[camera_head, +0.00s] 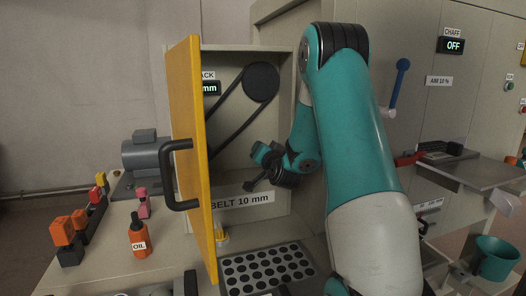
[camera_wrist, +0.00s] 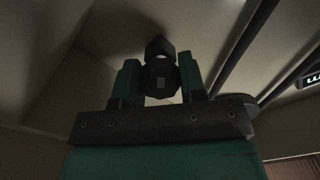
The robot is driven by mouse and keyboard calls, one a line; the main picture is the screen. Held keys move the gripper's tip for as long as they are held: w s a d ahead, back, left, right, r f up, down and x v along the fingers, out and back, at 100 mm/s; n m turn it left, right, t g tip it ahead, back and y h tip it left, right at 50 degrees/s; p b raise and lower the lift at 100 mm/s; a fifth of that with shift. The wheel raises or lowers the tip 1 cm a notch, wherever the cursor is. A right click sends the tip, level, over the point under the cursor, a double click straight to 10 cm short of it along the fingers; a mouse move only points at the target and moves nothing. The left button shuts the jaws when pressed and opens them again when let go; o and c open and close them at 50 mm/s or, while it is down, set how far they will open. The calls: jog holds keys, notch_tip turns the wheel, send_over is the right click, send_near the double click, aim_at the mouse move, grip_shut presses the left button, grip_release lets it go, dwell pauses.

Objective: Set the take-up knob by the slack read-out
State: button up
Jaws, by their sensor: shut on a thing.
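My gripper (camera_head: 262,165) reaches into the open belt cabinet. In the wrist view, its two teal fingers (camera_wrist: 159,80) are closed on both sides of a dark, faceted knob (camera_wrist: 160,48), which I take for the take-up knob. In the head view the knob is hard to tell from the dark gripper parts. The slack read-out (camera_head: 210,88) is partly covered by the yellow door (camera_head: 190,130); only "mm" shows, with "ACK" above it. An edge of a lit read-out (camera_wrist: 312,80) shows in the wrist view, its number unreadable. A plate (camera_head: 240,201) reads "BELT 10 mm".
A black belt (camera_head: 238,115) runs from a pulley (camera_head: 261,82) above my gripper. The door stands open on the left, its black handle (camera_head: 168,175) jutting out. An oil bottle (camera_head: 138,238), a motor (camera_head: 147,152) and a perforated tray (camera_head: 268,268) are nearby.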

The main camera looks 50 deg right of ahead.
jog(key=shift+m, duration=0.4)
jog(key=o, duration=0.9)
jog(key=shift+s, duration=0.1)
jog(key=shift+b+v, duration=8.2)
jog(key=shift+v, duration=0.4)
